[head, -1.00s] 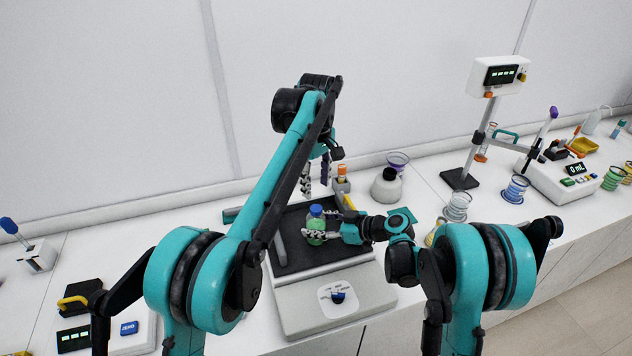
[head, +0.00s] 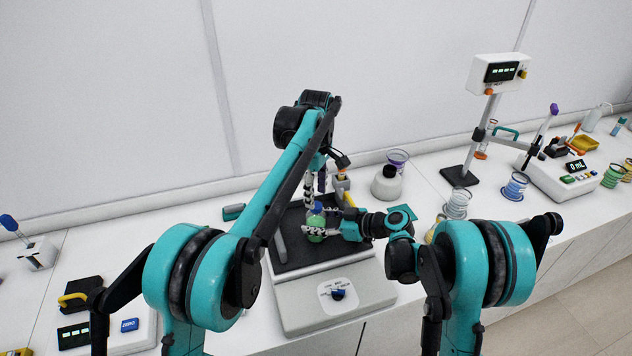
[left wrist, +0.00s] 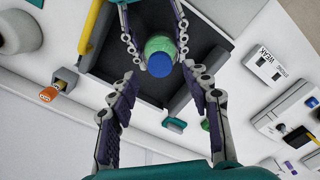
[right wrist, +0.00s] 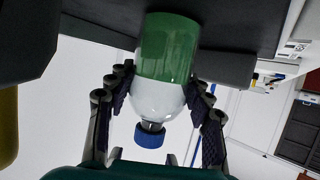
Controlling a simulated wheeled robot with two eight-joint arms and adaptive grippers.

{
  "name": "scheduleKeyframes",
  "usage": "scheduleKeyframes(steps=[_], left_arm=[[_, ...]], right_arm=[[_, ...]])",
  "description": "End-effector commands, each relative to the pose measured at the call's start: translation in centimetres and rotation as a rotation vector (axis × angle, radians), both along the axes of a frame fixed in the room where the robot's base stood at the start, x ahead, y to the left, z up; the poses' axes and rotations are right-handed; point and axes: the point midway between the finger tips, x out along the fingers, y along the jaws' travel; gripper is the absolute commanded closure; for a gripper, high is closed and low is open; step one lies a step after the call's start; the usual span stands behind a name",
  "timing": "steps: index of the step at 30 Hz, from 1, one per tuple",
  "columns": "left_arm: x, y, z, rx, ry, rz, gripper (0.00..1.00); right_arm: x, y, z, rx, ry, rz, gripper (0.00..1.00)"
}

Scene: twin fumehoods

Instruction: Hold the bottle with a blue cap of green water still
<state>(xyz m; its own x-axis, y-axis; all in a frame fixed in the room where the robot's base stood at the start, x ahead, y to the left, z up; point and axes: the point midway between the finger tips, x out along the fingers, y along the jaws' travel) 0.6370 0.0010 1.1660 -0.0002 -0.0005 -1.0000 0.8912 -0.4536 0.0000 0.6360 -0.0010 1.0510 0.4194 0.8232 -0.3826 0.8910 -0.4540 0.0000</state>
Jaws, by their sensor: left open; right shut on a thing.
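The bottle of green water (head: 316,222) stands upright on the dark pad (head: 296,254) of the white device. In the left wrist view its blue cap (left wrist: 160,65) shows from above. The right wrist view shows its green body (right wrist: 166,48), clear shoulder and blue cap (right wrist: 150,135). My right gripper (head: 322,236) is shut on the bottle from the right, with its fingers on either side of the body. My left gripper (head: 318,194) is open and points down above the bottle, close over the cap. In the left wrist view its fingertips (left wrist: 163,75) lie on either side of the cap, apart from it.
The device has a front knob (head: 337,293) and a raised bar (head: 281,244) beside the pad. An orange-topped item (head: 342,173) stands behind. A dark-capped flask (head: 388,183) and beakers (head: 458,203) stand to the right. A stand with a display box (head: 498,73) rises farther right.

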Motion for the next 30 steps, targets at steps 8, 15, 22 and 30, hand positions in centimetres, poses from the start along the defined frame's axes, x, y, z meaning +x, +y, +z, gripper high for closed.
scheduleKeyframes(steps=[8, 15, 22, 30], left_arm=[[0.0, 0.0, -3.2, 0.000, 0.000, 0.000, 0.52], [0.0, 0.0, -3.6, 0.000, 0.000, 0.000, 0.52], [0.0, 0.0, -3.6, 0.000, 0.000, 0.000, 0.80], [0.0, 0.0, -3.6, 0.000, 0.001, -0.002, 1.00]], right_arm=[[0.0, 0.0, 0.0, -0.001, 0.000, 0.000, 1.00], [0.0, 0.0, 0.0, -0.001, 0.000, 0.000, 1.00], [0.0, 0.0, 0.0, -0.001, 0.000, 0.000, 1.00], [0.0, 0.0, 0.0, 0.000, 0.000, -0.001, 1.00]])
